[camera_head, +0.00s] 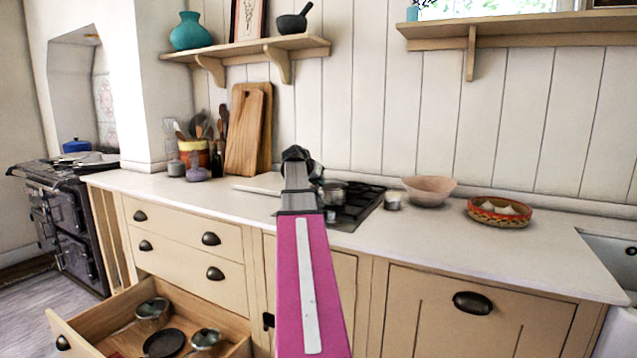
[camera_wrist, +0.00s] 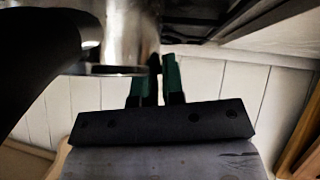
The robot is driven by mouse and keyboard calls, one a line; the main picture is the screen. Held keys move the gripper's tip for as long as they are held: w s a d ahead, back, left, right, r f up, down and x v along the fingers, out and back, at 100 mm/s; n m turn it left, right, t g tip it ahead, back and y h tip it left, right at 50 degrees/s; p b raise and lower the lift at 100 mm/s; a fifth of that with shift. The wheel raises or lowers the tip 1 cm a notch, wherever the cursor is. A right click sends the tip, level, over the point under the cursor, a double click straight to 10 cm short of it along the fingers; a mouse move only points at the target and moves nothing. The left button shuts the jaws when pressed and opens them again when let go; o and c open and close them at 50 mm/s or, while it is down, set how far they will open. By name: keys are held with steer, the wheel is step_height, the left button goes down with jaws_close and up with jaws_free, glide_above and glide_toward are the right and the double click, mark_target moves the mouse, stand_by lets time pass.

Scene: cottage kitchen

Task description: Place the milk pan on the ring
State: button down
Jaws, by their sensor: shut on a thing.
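The milk pan (camera_head: 334,190) is a small silver pan, partly hidden behind my arm, at the black hob (camera_head: 366,203). My gripper (camera_head: 300,156) is over the hob's left side, mostly hidden by my own wrist. In the wrist view the shiny metal side of the pan (camera_wrist: 130,32) is close up, and my gripper's dark green fingers (camera_wrist: 156,68) are shut at it, apparently on its handle. The grip itself is hard to make out. Whether the pan touches the hob, and which ring lies under it, I cannot tell.
A small jar (camera_head: 393,201), a pink bowl (camera_head: 429,190) and a patterned basket (camera_head: 499,211) stand right of the hob. Chopping boards (camera_head: 245,130) lean on the wall at left. An open drawer (camera_head: 110,312) with lidded pans juts out below. The front right worktop (camera_head: 470,250) is clear.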

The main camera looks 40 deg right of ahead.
steer(key=c, duration=1.2)
jaws_free()
steer(key=v, duration=1.2)
